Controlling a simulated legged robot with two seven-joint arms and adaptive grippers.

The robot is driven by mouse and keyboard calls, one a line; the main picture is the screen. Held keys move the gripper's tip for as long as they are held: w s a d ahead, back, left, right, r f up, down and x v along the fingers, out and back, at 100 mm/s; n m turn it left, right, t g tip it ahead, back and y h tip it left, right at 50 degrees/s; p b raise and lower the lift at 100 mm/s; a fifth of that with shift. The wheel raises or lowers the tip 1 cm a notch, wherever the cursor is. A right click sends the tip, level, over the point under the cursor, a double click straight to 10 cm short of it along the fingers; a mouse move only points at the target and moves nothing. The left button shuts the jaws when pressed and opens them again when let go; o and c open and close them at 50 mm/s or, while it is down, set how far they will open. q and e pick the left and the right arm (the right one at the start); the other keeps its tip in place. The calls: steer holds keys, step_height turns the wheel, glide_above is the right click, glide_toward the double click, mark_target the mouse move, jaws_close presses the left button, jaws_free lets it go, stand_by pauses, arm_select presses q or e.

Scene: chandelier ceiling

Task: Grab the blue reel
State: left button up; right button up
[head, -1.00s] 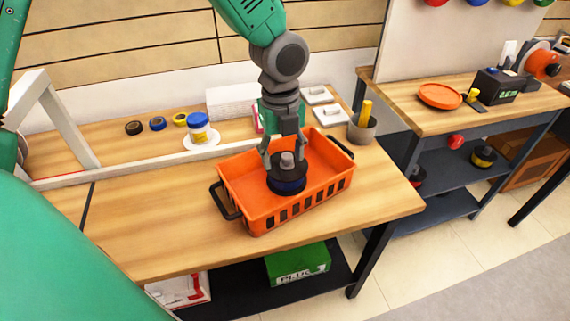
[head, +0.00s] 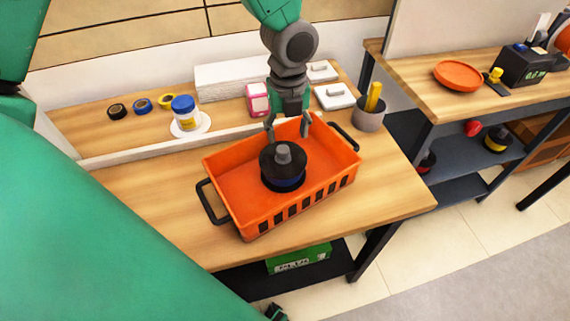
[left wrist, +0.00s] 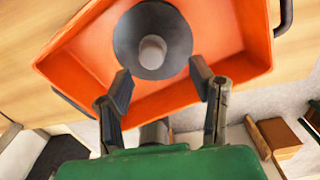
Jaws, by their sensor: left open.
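The reel (head: 283,166) stands in the orange crate (head: 228,196) on the workbench. It has a dark top flange with a grey knob, and a blue band shows below the flange. My left gripper (head: 287,132) is open and empty, behind the reel at the crate's far side. In the left wrist view the reel (left wrist: 152,40) lies just beyond the spread fingers of my left gripper (left wrist: 160,80), apart from them. The blue band is hidden there under the flange. My right gripper cannot be made out.
Tape rolls (head: 140,105), a blue-lidded jar (head: 185,112), a pink box (head: 257,98) and a cup with a yellow tool (head: 370,114) stand along the back. An orange plate (head: 458,76) is on the right bench. Bare wood lies left of the crate.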

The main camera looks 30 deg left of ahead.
mark_target(284, 148)
arm_select(q)
steer(key=f, duration=0.4)
steer(key=a+f, duration=0.1)
steer(key=f, duration=0.1)
steer(key=shift+s+f, duration=0.1)
steer(key=shift+s, duration=0.25)
steer(key=shift+d, duration=0.25)
jaws_close()
